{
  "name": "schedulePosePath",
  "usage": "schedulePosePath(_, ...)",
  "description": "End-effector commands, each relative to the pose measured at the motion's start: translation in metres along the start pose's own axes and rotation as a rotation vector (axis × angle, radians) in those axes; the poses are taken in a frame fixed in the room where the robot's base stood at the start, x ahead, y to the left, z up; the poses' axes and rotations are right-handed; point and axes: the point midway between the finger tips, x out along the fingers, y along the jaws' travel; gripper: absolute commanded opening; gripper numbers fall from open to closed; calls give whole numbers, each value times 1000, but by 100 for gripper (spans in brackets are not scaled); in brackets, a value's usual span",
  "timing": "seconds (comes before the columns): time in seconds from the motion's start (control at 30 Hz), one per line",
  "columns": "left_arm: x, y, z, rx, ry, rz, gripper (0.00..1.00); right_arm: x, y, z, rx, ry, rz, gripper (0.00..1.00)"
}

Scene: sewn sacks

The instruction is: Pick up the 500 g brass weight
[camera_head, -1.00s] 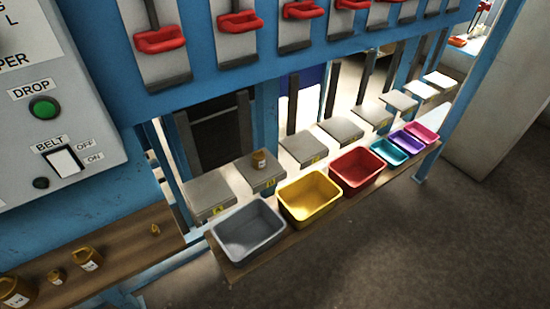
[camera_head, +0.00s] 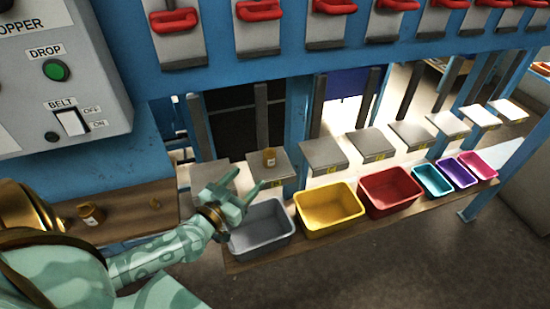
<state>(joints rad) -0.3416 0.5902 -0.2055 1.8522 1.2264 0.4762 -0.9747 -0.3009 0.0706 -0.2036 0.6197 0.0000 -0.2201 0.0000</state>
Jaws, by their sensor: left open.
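More brass weights sit on the wooden shelf at the left, a larger one (camera_head: 90,214) with a pale label and a small one (camera_head: 126,204). The labels are too small to read, so I cannot tell which is 500 g. My right gripper is not in view.
A grey bin (camera_head: 262,245), a yellow bin (camera_head: 329,222), a red bin (camera_head: 390,205) and smaller coloured bins line the bench. Red handles (camera_head: 174,20) hang on the blue frame above. A grey control box (camera_head: 75,85) stands upper left.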

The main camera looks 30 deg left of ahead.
Motion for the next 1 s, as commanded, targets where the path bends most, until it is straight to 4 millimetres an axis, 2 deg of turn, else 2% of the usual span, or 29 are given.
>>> schedulePosePath(0.03,15,0,0,-1,4,-1,61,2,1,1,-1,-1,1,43)
schedulePosePath(0.1,32,0,1,1,3,-1,61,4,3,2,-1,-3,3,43)
schedulePosePath(0.3,67,0,2,2,0,1,61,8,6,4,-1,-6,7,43)
schedulePosePath(0.47,79,0,1,2,-1,2,61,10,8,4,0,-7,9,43)
schedulePosePath(0.73,120,-4,1,0,0,1,61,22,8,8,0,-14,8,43)
schedulePosePath(1.0,126,-4,0,1,-2,2,61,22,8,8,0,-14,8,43)
